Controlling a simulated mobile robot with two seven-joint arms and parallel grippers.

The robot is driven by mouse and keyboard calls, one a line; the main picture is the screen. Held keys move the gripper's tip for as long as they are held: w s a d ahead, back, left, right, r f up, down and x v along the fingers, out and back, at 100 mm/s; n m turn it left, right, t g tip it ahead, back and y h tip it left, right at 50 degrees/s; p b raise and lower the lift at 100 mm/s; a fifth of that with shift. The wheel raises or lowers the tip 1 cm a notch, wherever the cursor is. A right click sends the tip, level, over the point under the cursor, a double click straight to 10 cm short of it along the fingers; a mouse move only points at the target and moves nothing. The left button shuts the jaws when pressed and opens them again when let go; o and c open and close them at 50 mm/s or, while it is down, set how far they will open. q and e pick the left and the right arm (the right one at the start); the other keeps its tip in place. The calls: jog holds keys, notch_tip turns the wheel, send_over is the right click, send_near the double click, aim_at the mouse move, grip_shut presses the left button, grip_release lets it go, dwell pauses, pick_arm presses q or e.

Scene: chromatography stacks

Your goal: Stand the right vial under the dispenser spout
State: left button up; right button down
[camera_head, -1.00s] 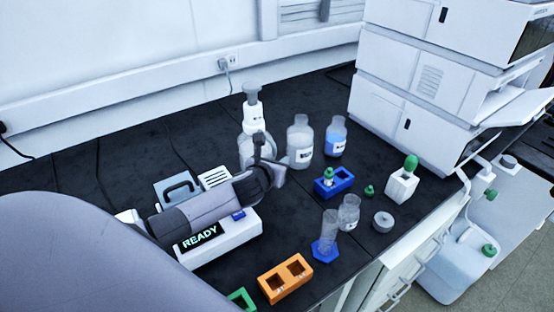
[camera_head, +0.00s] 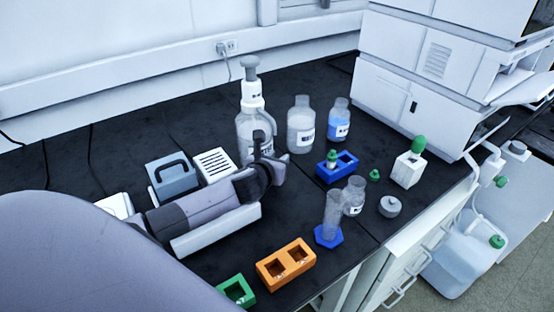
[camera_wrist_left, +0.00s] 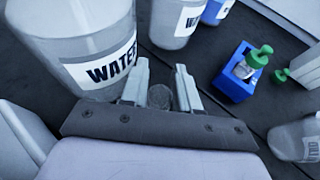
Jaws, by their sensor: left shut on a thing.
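My left gripper (camera_head: 272,168) is in front of the large clear WATER bottle (camera_head: 250,138) with its pump dispenser top. In the left wrist view my left gripper (camera_wrist_left: 162,85) is shut on a small clear vial (camera_wrist_left: 160,97), seen from above as a round mouth between the fingers. The WATER bottle (camera_wrist_left: 85,45) stands close on the left there. The spout tip and the vial's base cannot be made out. A blue two-hole rack (camera_head: 345,165) holds one green-capped vial (camera_head: 332,158) in its left hole; its right hole is empty. My right gripper is not in view.
Two labelled bottles (camera_head: 301,128) (camera_head: 339,122) stand behind the rack. A loose green cap (camera_head: 374,174), a white block (camera_head: 408,170), a grey lidded dish (camera_head: 390,206), a cylinder on a blue base (camera_head: 329,236) and an orange rack (camera_head: 285,264) are nearer the bench edge.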

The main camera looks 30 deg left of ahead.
pick_arm(q)
jog(key=shift+f+b, duration=0.3)
jog(key=shift+f, duration=0.3)
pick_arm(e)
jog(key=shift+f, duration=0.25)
pick_arm(q)
jog(key=o, duration=1.1)
